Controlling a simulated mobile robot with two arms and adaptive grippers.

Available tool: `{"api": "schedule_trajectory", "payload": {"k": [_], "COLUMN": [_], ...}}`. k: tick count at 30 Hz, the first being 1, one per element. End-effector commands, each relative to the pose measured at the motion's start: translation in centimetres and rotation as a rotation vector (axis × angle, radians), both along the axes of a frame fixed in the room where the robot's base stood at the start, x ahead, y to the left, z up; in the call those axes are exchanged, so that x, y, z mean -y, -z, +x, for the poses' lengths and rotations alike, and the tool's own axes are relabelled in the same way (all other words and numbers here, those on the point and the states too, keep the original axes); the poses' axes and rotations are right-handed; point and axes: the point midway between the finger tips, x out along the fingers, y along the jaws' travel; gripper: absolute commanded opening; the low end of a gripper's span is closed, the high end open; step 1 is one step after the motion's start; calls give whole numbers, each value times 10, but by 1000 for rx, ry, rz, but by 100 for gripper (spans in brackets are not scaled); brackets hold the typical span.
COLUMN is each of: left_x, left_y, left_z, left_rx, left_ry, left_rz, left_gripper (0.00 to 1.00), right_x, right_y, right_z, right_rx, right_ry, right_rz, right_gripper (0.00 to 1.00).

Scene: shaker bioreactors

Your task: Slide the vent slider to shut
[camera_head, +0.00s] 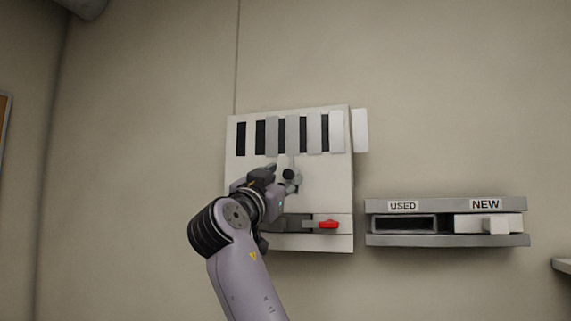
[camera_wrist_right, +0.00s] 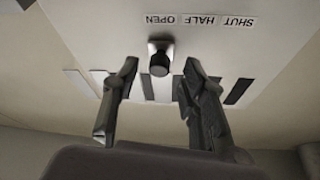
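The vent panel (camera_head: 322,180) is a white plate on the wall with dark slots and pale slats across its top. The slider's black knob (camera_wrist_right: 159,64) sits at the OPEN label (camera_wrist_right: 161,19) in the wrist view, where the labels appear upside down. The HALF and SHUT labels (camera_wrist_right: 237,25) lie to its right there. My right gripper (camera_wrist_right: 161,66) is open, its two fingers apart with the knob showing between their tips; I cannot tell whether either touches it. In the head view my right gripper (camera_head: 274,178) covers part of the panel. My left gripper is not in view.
A red handle (camera_head: 328,225) sits on the panel's lower strip, right of my wrist. A pale plate edge (camera_head: 360,131) sticks out at the panel's upper right. A grey holder (camera_head: 380,240) marked USED and NEW is on the wall to the right.

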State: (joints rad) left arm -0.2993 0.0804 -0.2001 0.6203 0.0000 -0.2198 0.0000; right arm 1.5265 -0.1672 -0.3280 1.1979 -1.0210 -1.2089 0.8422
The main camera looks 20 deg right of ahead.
Motion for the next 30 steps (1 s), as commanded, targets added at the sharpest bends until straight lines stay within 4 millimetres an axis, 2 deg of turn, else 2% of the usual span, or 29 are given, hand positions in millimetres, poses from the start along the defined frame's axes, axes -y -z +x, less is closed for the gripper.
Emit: {"api": "schedule_trajectory", "payload": {"k": [1,4,15,30], "left_x": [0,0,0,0], "left_y": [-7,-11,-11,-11], "left_z": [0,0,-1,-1], "left_rx": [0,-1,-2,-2], "left_ry": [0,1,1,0], "left_rz": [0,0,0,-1], "left_gripper": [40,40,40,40], "right_x": [5,10,13,13], "right_y": [-6,-8,-8,-8], "right_z": [5,11,15,15], "right_rx": [-1,-1,1,0], "right_ry": [3,1,0,0], "right_rz": [-1,0,1,0], "right_gripper": [39,39,39,7]}}
